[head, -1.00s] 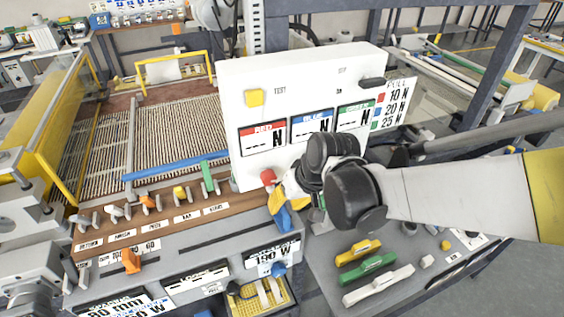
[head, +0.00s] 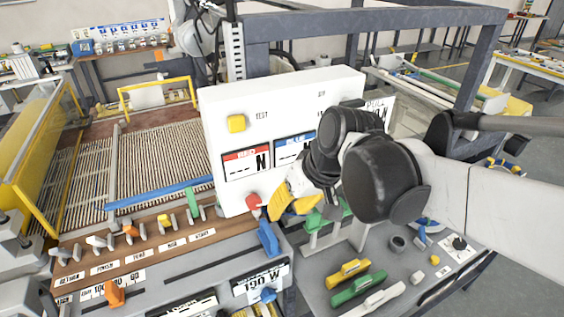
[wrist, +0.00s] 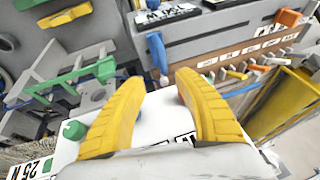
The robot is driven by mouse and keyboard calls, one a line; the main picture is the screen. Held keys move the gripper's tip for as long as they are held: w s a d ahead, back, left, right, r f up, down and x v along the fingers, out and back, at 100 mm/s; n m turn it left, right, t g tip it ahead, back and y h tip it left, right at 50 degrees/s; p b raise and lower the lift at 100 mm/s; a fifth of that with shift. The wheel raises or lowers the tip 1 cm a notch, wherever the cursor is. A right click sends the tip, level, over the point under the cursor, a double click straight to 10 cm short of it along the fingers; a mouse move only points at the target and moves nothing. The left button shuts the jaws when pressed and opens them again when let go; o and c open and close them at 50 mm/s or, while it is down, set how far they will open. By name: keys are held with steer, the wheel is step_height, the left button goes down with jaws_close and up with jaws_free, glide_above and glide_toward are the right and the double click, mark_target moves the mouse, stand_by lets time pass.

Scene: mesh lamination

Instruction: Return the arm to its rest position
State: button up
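My gripper (head: 293,203) hangs in front of the white test panel (head: 228,100), just right of its red knob (head: 253,202). Its two yellow fingers are spread apart in the wrist view (wrist: 158,108), with nothing held between them. My dark wrist joints and pale arm reach in from the right. They cover the right part of the panel, including the third display. A blue lever (head: 268,238) stands just below the fingers; it shows beyond them in the wrist view (wrist: 157,52).
A row of levers (head: 130,234) lines the brown console at left. Yellow, green and white bars (head: 358,287) lie on the grey bench, with a green-topped stand (head: 318,225) close under my gripper. A dark frame (head: 400,22) rises behind the panel.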

steer(key=shift+s+d+r, duration=0.1)
steer(key=shift+r, duration=0.3)
steer(key=s+d+f+m+t+h+b, duration=0.2)
steer(key=s+d+f+b, duration=0.2)
steer(key=d+f+b, duration=0.1)
steer(key=s+d+f+m+t+h+b, duration=0.1)
steer(key=s+d+f+b, duration=0.3)
steer(key=d, duration=0.5)
step_height(320, 180, down, 3)
steer(key=shift+s+d+r+m+t+h+b, duration=0.1)
steer(key=shift+s+d+m+t+h+b, duration=0.2)
steer(key=shift+d+m+t+h+b, duration=0.15)
steer(key=shift+a, duration=0.1)
